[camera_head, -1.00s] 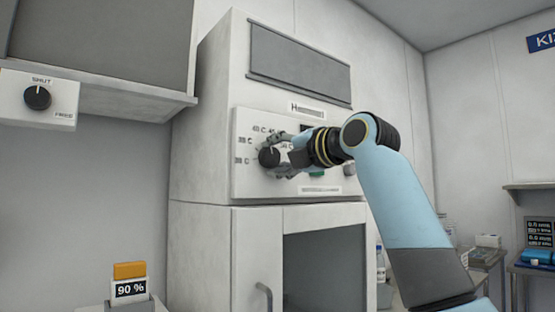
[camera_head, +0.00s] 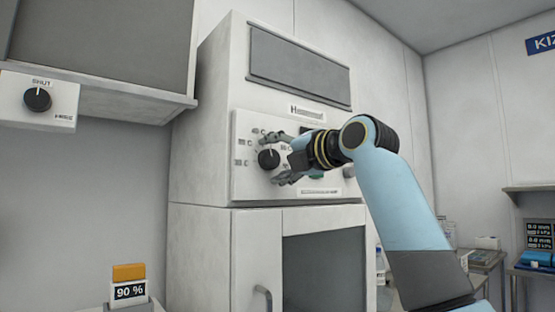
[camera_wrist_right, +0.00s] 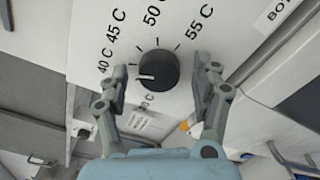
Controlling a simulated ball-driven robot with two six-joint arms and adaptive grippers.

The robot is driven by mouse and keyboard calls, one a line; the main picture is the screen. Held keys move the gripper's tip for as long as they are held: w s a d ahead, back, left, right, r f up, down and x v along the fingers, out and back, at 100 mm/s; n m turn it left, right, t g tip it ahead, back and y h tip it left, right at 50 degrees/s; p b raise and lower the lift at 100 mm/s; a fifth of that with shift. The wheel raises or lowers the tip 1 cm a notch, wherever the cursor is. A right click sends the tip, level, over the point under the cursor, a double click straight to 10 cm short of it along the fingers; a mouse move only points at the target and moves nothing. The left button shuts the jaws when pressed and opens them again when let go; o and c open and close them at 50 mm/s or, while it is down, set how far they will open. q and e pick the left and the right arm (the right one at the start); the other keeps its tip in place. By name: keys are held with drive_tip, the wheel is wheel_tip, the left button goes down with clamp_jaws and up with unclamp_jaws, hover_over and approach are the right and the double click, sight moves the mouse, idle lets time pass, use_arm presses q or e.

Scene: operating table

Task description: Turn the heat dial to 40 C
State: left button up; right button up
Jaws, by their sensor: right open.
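The black heat dial (camera_head: 268,159) sits on the white control panel (camera_head: 243,184) of the grey cabinet. In the right wrist view the dial (camera_wrist_right: 160,69) has a white pointer mark facing left, on the side of the 40 C label (camera_wrist_right: 103,58). Labels for 45 C, 50 C and 55 C run around its upper side. My right gripper (camera_head: 272,157) is open, one finger above and one below the dial in the head view. In the wrist view my right gripper (camera_wrist_right: 159,76) has a finger on each side, with gaps to the dial. My left gripper is out of view.
A second black knob (camera_head: 37,99) marked SHUT is on a white box at the left. A 90 % sign (camera_head: 130,291) stands below it. My right forearm hides the panel's right part. The cabinet's lower opening (camera_head: 325,268) is below.

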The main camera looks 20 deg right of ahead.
drive_tip(key=v, duration=1.2)
